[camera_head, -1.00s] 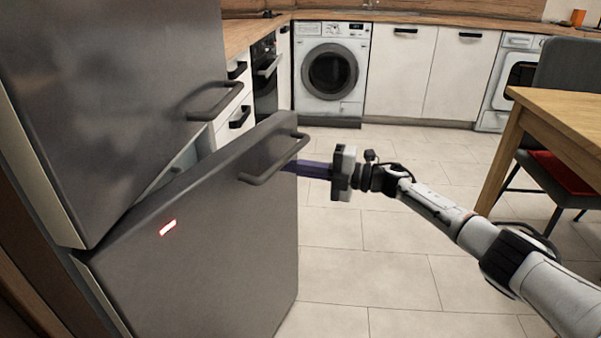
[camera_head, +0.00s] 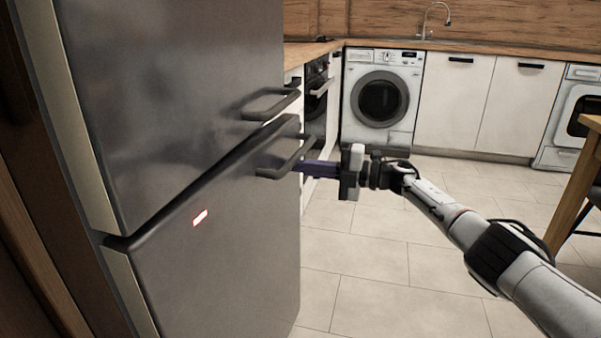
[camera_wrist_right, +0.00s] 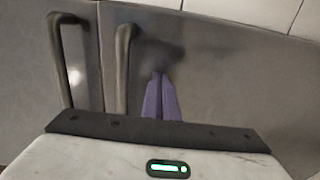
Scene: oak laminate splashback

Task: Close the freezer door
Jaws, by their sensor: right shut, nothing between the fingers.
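The freezer door (camera_head: 225,255) is the lower grey door of the fridge, with a dark bar handle (camera_head: 287,163) near its top right. In the right wrist view, the purple fingers (camera_wrist_right: 161,98) point at the grey door surface beside a handle (camera_wrist_right: 123,65). Whether the tips touch is hard to tell. My left gripper is not in view.
A washing machine (camera_head: 381,102) and white cabinets (camera_head: 490,100) line the back wall. A wooden table (camera_head: 582,185) is at the right edge. The tiled floor (camera_head: 375,265) in front of the freezer is clear.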

